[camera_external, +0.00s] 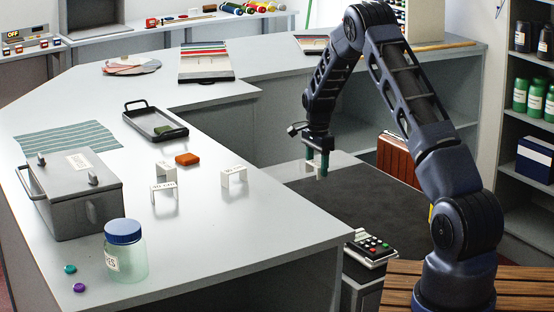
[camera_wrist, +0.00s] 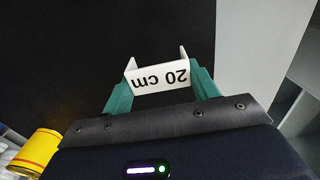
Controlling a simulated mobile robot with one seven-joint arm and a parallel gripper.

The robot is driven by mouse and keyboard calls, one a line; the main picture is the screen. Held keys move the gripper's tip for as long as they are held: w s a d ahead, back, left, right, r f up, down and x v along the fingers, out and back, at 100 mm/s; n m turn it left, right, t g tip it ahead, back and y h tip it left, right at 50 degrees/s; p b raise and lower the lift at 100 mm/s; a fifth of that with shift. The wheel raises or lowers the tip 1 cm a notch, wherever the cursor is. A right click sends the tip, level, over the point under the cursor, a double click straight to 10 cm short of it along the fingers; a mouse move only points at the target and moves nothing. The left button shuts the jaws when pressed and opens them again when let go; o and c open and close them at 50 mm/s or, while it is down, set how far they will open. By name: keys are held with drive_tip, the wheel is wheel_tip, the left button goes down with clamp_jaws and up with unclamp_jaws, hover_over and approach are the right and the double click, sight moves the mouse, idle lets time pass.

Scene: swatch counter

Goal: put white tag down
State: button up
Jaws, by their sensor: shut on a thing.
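My gripper (camera_external: 317,168) hangs pointing down over the dark mat (camera_external: 350,205) to the right of the counter. In the wrist view its green fingers (camera_wrist: 162,92) are shut on a white tag (camera_wrist: 160,79) marked "20 cm", which reads upside down there. The tag is a folded piece with short side flaps, and dark surface shows beyond it.
A grey lidded box (camera_external: 75,200) and a blue-lidded jar (camera_external: 125,255) stand at left. A keypad device (camera_external: 370,248) is near the mat. A yellow can (camera_wrist: 38,150) shows lower left.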

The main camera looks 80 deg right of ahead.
drive_tip(key=shift+f, duration=2.15)
drive_tip(key=shift+f, duration=0.1)
drive_tip(key=o, duration=0.9)
drive_tip(key=shift+o, duration=0.2)
